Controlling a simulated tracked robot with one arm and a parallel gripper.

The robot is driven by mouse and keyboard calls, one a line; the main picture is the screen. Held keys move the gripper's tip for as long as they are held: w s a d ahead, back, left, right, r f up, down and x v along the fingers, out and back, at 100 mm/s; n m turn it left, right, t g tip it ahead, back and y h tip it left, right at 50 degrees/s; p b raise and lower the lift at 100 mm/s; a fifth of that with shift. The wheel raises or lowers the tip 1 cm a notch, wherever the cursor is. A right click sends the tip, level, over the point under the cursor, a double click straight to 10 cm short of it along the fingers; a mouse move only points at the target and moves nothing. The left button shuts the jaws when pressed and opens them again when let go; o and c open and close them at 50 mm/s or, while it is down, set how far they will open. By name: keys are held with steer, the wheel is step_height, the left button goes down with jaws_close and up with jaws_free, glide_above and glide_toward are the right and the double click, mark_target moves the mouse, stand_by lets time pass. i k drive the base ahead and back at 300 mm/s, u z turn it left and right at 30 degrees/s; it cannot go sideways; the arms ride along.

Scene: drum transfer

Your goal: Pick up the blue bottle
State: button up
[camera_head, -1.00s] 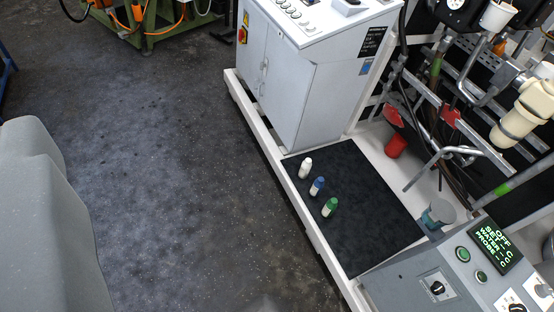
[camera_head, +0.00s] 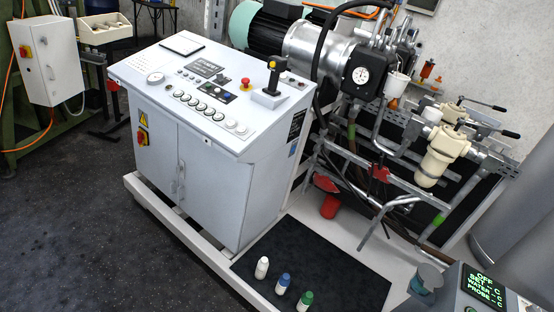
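The blue bottle (camera_head: 283,283) has a white lower body and a blue top. It stands upright on a black mat (camera_head: 340,262) at the bottom middle of the view. It is the middle one of three small bottles in a slanting row. A white bottle (camera_head: 262,267) stands to its left and a green-topped bottle (camera_head: 304,301) to its right, each a little apart from it. My gripper does not show in the view, so its state cannot be seen.
A grey control cabinet (camera_head: 200,150) stands left of the mat. Pipes, a pump and a cream filter housing (camera_head: 437,158) rise behind it. A red cup (camera_head: 330,206) and a grey-teal container (camera_head: 425,280) flank the mat. A display box (camera_head: 482,287) is at lower right. Dark floor (camera_head: 70,230) is free at left.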

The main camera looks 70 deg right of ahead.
mark_target(283, 282)
steer(key=z, duration=0.65)
steer(key=i, duration=1.3)
steer(key=z, duration=0.8)
steer(key=k, duration=0.65)
steer(key=z, duration=0.25)
steer(key=i, duration=0.65)
steer(key=u, duration=0.1)
